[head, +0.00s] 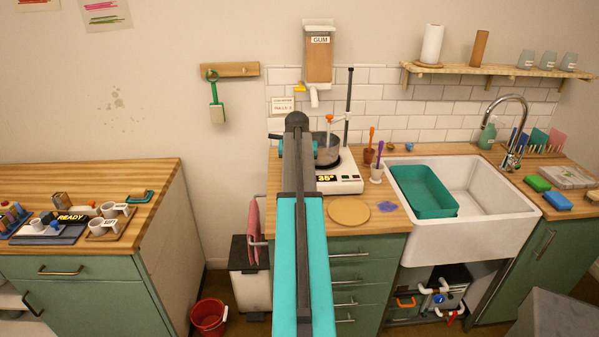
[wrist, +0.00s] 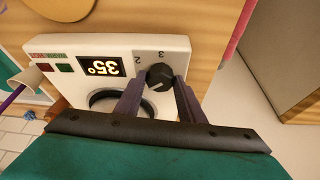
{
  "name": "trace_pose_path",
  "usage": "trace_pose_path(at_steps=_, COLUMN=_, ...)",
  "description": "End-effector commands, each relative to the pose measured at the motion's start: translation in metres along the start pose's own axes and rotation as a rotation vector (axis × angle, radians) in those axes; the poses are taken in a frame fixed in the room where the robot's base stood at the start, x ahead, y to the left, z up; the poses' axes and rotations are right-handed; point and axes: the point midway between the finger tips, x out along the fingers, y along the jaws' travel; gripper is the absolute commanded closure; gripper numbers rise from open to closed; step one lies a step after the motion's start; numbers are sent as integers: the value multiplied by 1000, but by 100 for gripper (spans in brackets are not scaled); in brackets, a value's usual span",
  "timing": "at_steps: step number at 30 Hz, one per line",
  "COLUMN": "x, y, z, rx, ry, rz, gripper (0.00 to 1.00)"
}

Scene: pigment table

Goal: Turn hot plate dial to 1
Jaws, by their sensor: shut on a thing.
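The hot plate (head: 345,184) is a white unit on the wooden counter, with a grey pot (head: 327,155) on it and a lit display reading 35°. In the wrist view the hot plate (wrist: 175,45) appears turned round. Its black dial (wrist: 160,72) has the figures 2 and 3 printed beside it; 1 is not visible there. I cannot tell which figure the dial points to. My gripper (wrist: 158,82) is shut on the dial, one dark finger on each side. In the head view my arm hides the dial and the fingers.
A round wooden board (head: 349,211) lies in front of the hot plate. Right of it stand a brown cup (head: 369,156) and a white cup (head: 376,175) with tools. A teal basin (head: 424,191) sits in the white sink (head: 490,222). A stand rod rises behind the pot.

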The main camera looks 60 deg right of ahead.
Motion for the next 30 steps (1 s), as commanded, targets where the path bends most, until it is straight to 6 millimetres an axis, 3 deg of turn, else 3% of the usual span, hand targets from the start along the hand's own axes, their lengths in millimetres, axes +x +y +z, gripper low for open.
trace_pose_path(at_steps=9, x=-1, y=-1, z=-3, rx=109, ry=7, rz=45, gripper=87)
trace_pose_path(at_steps=23, x=-1, y=-1, z=-3, rx=125, ry=8, rz=52, gripper=87)
trace_pose_path(at_steps=24, x=-1, y=-1, z=-3, rx=125, ry=8, rz=51, gripper=63)
trace_pose_path(at_steps=27, x=-1, y=-1, z=-3, rx=124, ry=6, rz=51, gripper=47)
trace_pose_path(at_steps=30, x=-1, y=-1, z=-2, rx=124, ry=4, rz=51, gripper=47)
